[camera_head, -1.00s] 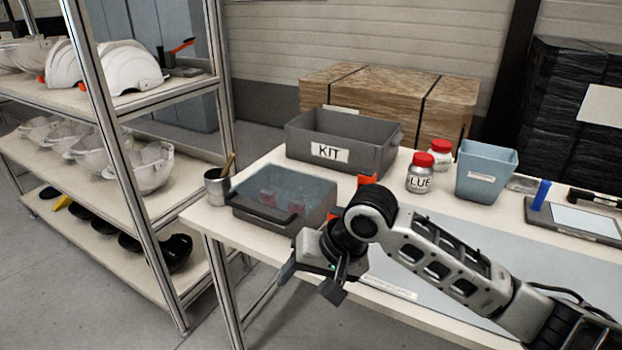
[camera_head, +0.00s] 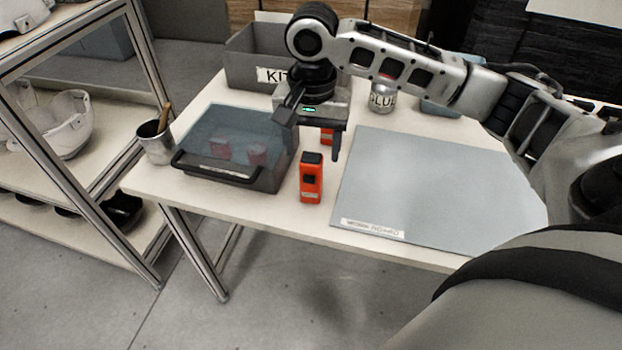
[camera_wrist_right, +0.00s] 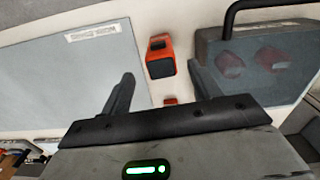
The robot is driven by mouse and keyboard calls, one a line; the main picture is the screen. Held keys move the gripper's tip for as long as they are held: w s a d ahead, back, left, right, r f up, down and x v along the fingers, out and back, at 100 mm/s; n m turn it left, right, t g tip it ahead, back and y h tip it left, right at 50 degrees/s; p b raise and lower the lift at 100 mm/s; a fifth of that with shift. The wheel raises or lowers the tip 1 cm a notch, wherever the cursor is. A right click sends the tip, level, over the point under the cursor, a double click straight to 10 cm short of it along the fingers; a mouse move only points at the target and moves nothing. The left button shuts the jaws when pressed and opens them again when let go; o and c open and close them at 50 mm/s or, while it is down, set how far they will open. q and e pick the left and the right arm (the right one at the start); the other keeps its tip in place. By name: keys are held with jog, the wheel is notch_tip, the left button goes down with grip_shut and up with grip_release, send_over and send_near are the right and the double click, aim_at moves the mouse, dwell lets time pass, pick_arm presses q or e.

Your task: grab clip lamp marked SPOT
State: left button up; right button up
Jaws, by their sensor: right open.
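Two orange-and-black devices, which look like clip lamps, are on the white table. The nearer one (camera_head: 311,178) stands between the lidded bin and the grey mat; it also shows in the right wrist view (camera_wrist_right: 160,56). The farther one (camera_head: 327,136) is mostly hidden behind my right gripper and shows as a small patch in the wrist view (camera_wrist_right: 170,101). I can read no SPOT marking on either. My right gripper (camera_head: 311,132) is open and empty, above and behind the nearer lamp. My left gripper is not in view.
A grey bin with a clear lid and black handle (camera_head: 230,170) stands left of the lamps. A cup (camera_head: 155,145) is at the left corner. A KIT crate (camera_head: 245,62) and GLUE jar (camera_head: 382,98) are behind. The grey mat (camera_head: 430,190) is bare.

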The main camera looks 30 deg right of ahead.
aim_at(311, 174)
notch_tip(311, 174, down, 8)
jog(key=shift+r, duration=0.25)
jog(key=shift+c, duration=0.3)
jog(key=c, duration=1)
